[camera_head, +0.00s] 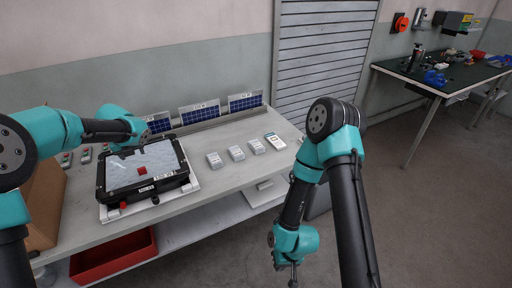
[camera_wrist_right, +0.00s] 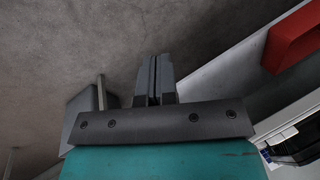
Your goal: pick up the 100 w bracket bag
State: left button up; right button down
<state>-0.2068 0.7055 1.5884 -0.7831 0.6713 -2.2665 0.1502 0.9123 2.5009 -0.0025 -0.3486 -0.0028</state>
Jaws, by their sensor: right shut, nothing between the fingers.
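Several small pale bags lie in a row on the right part of the bench: a first bag (camera_head: 215,160), a second bag (camera_head: 236,153) and a third bag (camera_head: 257,146). Their print is too small to read, so I cannot tell which is the 100 w bracket bag. My right gripper (camera_head: 292,275) hangs low in front of the bench, apart from the bags. In the right wrist view its fingers (camera_wrist_right: 153,80) are together with nothing between them. My left arm reaches over the floodlight housing (camera_head: 147,170); its fingers are not clear.
A white and green item (camera_head: 275,141) lies right of the bags. Small solar panels (camera_head: 200,114) stand along the bench's back. A red bin (camera_head: 115,256) sits below the bench; it also shows in the right wrist view (camera_wrist_right: 296,38). Open floor lies to the right.

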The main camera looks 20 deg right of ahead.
jog(key=shift+c, duration=0.8)
grip_release()
